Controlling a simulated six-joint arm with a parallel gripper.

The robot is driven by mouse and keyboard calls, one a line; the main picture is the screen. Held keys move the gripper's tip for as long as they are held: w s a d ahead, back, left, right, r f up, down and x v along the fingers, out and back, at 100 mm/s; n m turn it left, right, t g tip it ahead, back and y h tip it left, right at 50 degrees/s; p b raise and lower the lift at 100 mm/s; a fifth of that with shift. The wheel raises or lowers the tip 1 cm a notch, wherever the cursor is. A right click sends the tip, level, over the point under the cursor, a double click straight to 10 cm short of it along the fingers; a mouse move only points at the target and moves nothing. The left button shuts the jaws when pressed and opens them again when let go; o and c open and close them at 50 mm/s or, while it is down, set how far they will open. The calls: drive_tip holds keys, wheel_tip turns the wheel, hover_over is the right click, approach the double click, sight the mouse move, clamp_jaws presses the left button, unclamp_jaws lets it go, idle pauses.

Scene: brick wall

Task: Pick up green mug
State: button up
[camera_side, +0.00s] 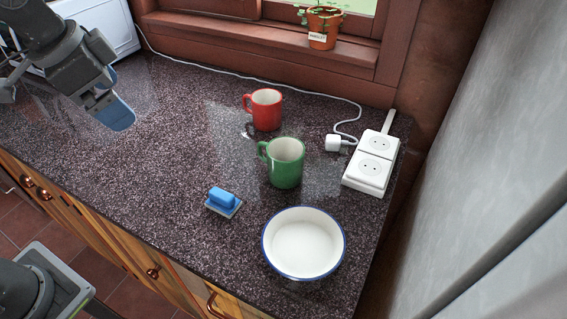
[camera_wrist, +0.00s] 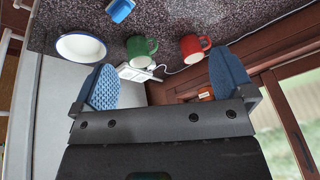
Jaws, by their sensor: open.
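The green mug (camera_side: 286,164) stands upright on the dark speckled counter, between the red mug and the white bowl, with its handle to the left. It also shows in the wrist view (camera_wrist: 138,52), beyond my fingers. My gripper (camera_side: 116,117) is at the upper left in the side view, above the counter and well apart from the mug. In the wrist view its two blue fingers (camera_wrist: 166,85) are spread wide with nothing between them.
A red mug (camera_side: 265,110) stands behind the green one. A white bowl with blue rim (camera_side: 303,243), a blue sponge or brush (camera_side: 223,201) and a white power strip (camera_side: 371,164) with plug and cable lie around it. A potted plant (camera_side: 320,28) stands on the sill.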

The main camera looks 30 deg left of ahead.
drive_tip(key=w+d+m+g, duration=0.1)
drive_tip(key=w+d+m, duration=0.3)
drive_tip(key=w, duration=0.3)
drive_tip(key=m+g, duration=0.3)
drive_tip(key=m, duration=0.9)
hover_over(284, 156)
drive_tip(key=s, duration=0.2)
wheel_tip(284, 156, down, 16)
drive_tip(key=shift+s+d+f, duration=0.1)
drive_tip(key=shift+d+f, duration=0.1)
drive_tip(key=shift+f, duration=0.75)
drive_tip(key=shift+s+d+f, duration=0.15)
drive_tip(key=shift+d+f, duration=0.1)
drive_tip(key=shift+f, duration=0.65)
drive_tip(key=shift+s+d+f, duration=0.1)
drive_tip(key=shift+d+f, duration=0.1)
drive_tip(key=shift+f, duration=0.75)
drive_tip(key=c, duration=0.9)
drive_tip(key=shift+c, duration=0.2)
drive_tip(key=shift+r, duration=0.15)
